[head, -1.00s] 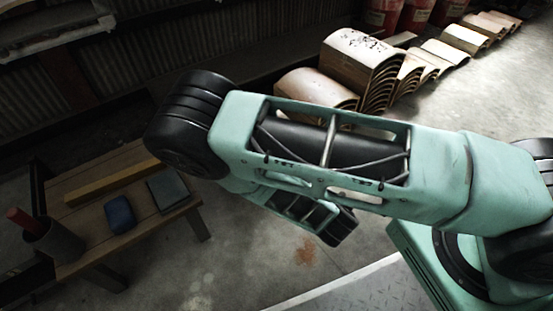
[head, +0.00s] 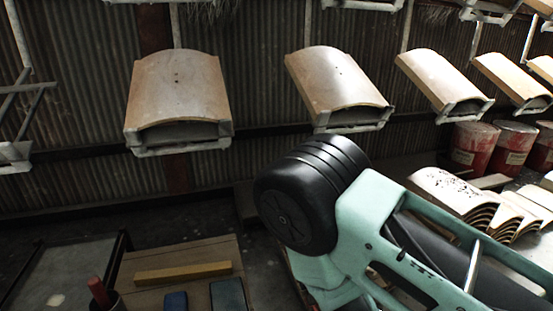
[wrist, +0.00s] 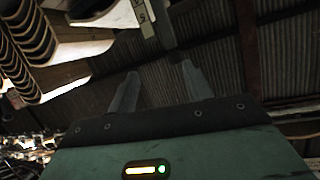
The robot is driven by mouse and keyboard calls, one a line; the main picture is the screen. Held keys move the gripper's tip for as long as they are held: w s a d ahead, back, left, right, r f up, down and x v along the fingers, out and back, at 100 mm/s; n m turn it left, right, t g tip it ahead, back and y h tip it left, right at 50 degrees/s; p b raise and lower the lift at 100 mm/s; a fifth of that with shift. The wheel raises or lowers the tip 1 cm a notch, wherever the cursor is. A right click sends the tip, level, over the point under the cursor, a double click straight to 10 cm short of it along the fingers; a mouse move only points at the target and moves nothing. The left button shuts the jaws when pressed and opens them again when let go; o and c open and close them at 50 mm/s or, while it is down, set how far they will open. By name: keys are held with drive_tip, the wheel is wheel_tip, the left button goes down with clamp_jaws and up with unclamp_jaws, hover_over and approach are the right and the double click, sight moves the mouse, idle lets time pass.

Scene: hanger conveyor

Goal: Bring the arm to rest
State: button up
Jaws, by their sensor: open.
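My gripper (wrist: 158,82) shows in the wrist view with its two grey fingers apart and nothing between them. Behind it are dark corrugated wall sheets. In the head view my teal arm (head: 370,225) with its black joint is bent at the lower right, and my gripper is hidden there.
Curved tiles hang on hangers (head: 178,90) along the corrugated wall. Stacked tiles (head: 470,200) and red drums (head: 470,148) stand at the right. A wooden bench (head: 215,250) at the lower left holds a yellow bar (head: 183,272), a blue item (head: 175,301) and a dark box (head: 228,295).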

drive_tip(key=s+a+r+n+g+y+p, duration=0.1)
drive_tip(key=s+a+r+g+p, duration=0.1)
drive_tip(key=s+a+r+g, duration=0.4)
drive_tip(key=s+a+r+n+g+y+p, duration=0.1)
drive_tip(key=s+a+r+g+p, duration=0.2)
drive_tip(key=r, duration=0.6)
drive_tip(key=s+d+r+n+g+h+p, duration=0.1)
drive_tip(key=s+d+r+n+g, duration=0.25)
drive_tip(key=s+r, duration=0.3)
drive_tip(key=s+d+r+n+g+h, duration=0.2)
drive_tip(key=s+d+r+n, duration=0.1)
drive_tip(key=s+d+r, duration=0.3)
wheel_tip(320, 180, up, 38)
drive_tip(key=a+p, duration=0.1)
drive_tip(key=p, duration=3.6)
drive_tip(key=shift+w+a+p, duration=0.3)
drive_tip(key=shift+w+p, duration=0.05)
drive_tip(key=shift+w, duration=0.05)
drive_tip(key=shift+m, duration=0.25)
